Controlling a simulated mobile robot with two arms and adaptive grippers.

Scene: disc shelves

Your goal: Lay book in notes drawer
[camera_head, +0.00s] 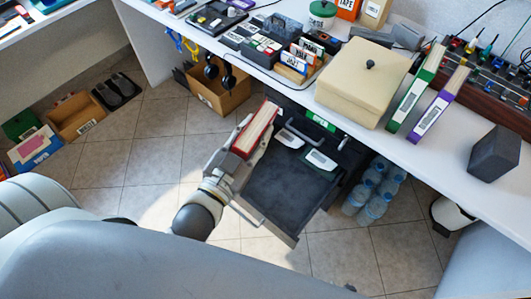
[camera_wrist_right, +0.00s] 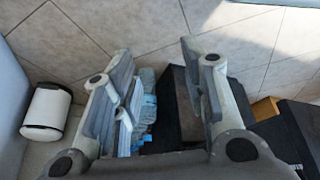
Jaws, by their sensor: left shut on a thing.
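A red book (camera_head: 256,128) with pale page edges is held in my left gripper (camera_head: 246,142), which is shut on it. The gripper and book are over the left side of the open notes drawer (camera_head: 283,195), apparently above its floor. The dark drawer is pulled out from under the desk; most of its front floor is bare. The right wrist view shows my right gripper (camera_wrist_right: 165,95) with its fingers wide apart and nothing between them. The right gripper is not clearly seen in the head view.
White-labelled things (camera_head: 320,160) and a green-labelled thing (camera_head: 321,121) are at the drawer's back. Water bottles (camera_head: 372,190) stand right of the drawer. The white desk (camera_head: 430,160) edge overhangs it, bearing a cream box (camera_head: 365,85) and binders (camera_head: 437,105). A cardboard box (camera_head: 218,95) is behind left.

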